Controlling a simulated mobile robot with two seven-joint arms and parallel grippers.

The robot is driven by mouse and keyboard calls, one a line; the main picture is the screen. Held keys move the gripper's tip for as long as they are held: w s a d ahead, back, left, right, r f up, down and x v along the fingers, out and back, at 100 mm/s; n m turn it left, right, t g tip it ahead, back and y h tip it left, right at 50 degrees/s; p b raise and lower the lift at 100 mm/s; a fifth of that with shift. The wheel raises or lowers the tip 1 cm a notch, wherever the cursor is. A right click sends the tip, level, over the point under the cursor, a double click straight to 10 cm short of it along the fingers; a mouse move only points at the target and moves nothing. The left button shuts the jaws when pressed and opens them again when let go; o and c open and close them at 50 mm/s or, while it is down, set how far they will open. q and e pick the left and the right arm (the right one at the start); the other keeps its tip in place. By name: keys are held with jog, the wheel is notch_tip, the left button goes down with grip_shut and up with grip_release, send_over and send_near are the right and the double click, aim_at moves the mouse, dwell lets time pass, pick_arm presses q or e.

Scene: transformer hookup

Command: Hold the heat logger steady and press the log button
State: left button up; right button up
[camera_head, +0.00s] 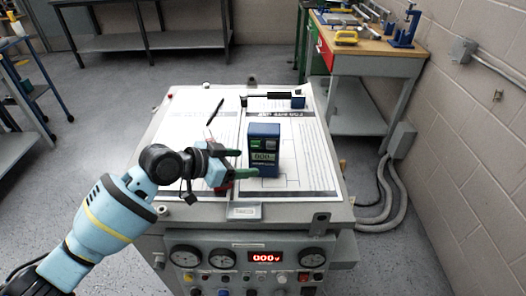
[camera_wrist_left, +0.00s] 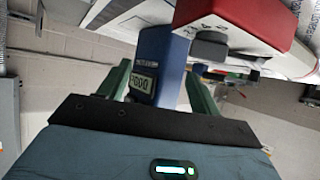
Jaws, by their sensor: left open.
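The heat logger (camera_head: 263,136), a blue upright box, stands on the paper-covered top of the test bench. Its face has a lit number display and small green-and-white patches above it; I cannot tell which is the log button. My left gripper (camera_head: 242,162) reaches in from the left with its green fingers open at the logger's left side. In the left wrist view the logger (camera_wrist_left: 174,58) shows between and beyond the two green fingers (camera_wrist_left: 159,88), with its display facing the camera. I see no grip on it. My right gripper is not in view.
A red block (camera_wrist_left: 235,18) with a dark knob lies close to the fingers in the left wrist view. A pen (camera_head: 215,112) and a black bar (camera_head: 268,96) lie behind on the papers (camera_head: 310,170). Gauges and a red readout (camera_head: 264,257) fill the bench front.

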aim_at(261, 162)
pick_arm(q)
jog(key=b+x, duration=0.2)
jog(key=x, duration=0.4)
jog(key=shift+w+d+f, duration=0.15)
jog(key=shift+d+f, duration=0.05)
jog(key=shift+f, duration=0.1)
jog(key=shift+w+d, duration=0.15)
jog(key=shift+d, duration=0.05)
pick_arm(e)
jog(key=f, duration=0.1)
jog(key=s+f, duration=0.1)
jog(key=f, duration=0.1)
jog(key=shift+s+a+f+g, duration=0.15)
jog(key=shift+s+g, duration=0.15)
pick_arm(q)
grip_shut()
jog(key=c, duration=1.3)
grip_release()
jog(key=shift+c, duration=0.2)
jog(key=o, duration=1.5)
jog(key=shift+o, duration=0.2)
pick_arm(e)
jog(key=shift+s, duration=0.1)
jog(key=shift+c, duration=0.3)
